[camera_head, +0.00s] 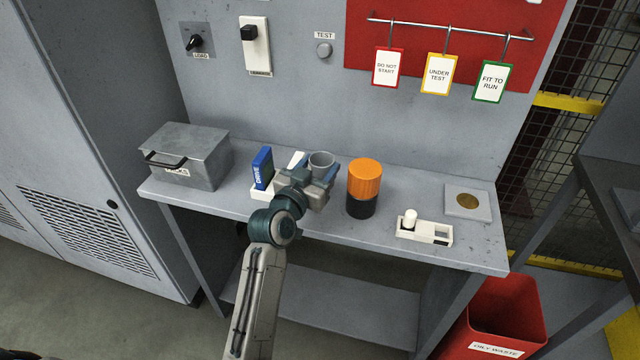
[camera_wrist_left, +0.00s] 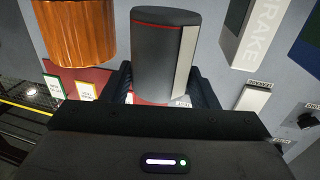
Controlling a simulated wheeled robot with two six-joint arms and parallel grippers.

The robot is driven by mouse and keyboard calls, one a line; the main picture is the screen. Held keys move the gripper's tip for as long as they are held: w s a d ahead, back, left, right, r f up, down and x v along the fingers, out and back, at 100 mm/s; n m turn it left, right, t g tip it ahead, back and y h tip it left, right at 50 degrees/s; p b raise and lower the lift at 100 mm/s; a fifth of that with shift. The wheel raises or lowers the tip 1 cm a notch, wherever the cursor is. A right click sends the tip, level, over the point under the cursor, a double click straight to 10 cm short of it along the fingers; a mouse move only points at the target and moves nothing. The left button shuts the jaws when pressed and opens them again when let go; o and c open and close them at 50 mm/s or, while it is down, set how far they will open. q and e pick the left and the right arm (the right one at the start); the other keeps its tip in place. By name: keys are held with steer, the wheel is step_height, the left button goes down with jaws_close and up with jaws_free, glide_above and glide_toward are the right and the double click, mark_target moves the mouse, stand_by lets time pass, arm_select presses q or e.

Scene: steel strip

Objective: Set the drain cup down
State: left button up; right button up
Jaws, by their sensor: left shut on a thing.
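My right gripper is not in view.
An orange-and-black cylinder (camera_head: 364,180) stands just right of the cup. Blue (camera_head: 262,168) and white (camera_head: 296,160) upright blocks stand to its left. A lidded metal box (camera_head: 185,155) is farther left. A white holder (camera_head: 424,231) and a square plate (camera_head: 467,202) are at right.

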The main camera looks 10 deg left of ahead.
arm_select(q)
steer(key=f, duration=0.3)
steer(key=shift+s+a+f, duration=0.1)
steer(key=shift+s+f, duration=0.1)
steer(key=shift+f, duration=2.1)
steer(key=shift+f, duration=0.15)
steer(key=o, duration=0.7)
steer(key=shift+o, duration=0.2)
